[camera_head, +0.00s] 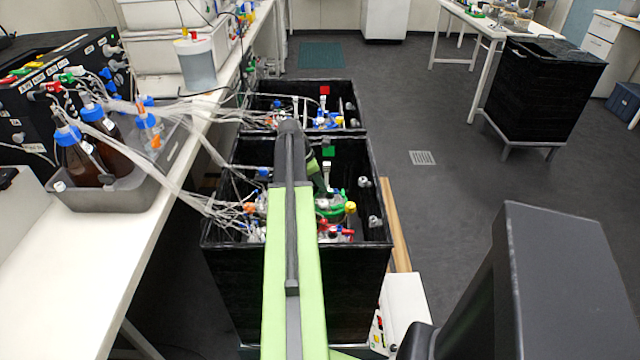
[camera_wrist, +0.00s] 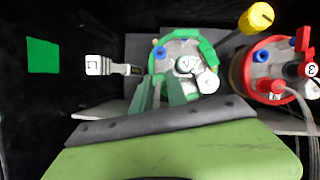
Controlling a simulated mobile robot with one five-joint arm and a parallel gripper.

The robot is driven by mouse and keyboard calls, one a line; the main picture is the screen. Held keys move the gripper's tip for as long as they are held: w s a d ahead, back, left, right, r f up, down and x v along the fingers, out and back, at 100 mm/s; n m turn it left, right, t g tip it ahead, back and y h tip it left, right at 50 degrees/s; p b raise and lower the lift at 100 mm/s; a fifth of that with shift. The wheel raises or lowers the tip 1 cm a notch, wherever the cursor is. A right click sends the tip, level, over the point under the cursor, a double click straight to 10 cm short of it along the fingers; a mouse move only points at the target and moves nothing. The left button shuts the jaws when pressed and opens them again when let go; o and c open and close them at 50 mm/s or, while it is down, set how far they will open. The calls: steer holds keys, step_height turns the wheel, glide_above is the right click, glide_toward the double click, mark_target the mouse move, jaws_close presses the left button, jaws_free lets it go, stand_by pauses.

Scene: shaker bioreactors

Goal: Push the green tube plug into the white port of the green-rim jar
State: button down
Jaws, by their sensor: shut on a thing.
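The green-rim jar (camera_wrist: 205,45) stands in the upper middle of the wrist view, with white ports (camera_wrist: 186,64) on its lid. My gripper (camera_wrist: 162,82) has its green fingers at the jar's lower left, over the near part of the rim. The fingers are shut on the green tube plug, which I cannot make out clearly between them. Whether the plug touches a port cannot be told. In the head view the green-rim jar (camera_head: 330,212) shows just right of my arm, which hides the gripper tips.
A red-rim jar (camera_wrist: 268,65) with red and black fittings stands close to the right, and a yellow-capped part (camera_wrist: 257,17) leans between the jars. A grey-white fitting (camera_wrist: 97,65) and green wall marker (camera_wrist: 43,55) are left. Black box walls (camera_head: 372,200) enclose everything; tubes (camera_head: 190,190) cross from the left.

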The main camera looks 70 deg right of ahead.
steer(key=c, duration=1.2)
jaws_free()
steer(key=shift+c, duration=0.2)
steer(key=p+v, duration=1.6)
steer(key=v, duration=0.1)
steer(key=shift+a+r, duration=0.1)
steer(key=shift+r, duration=0.05)
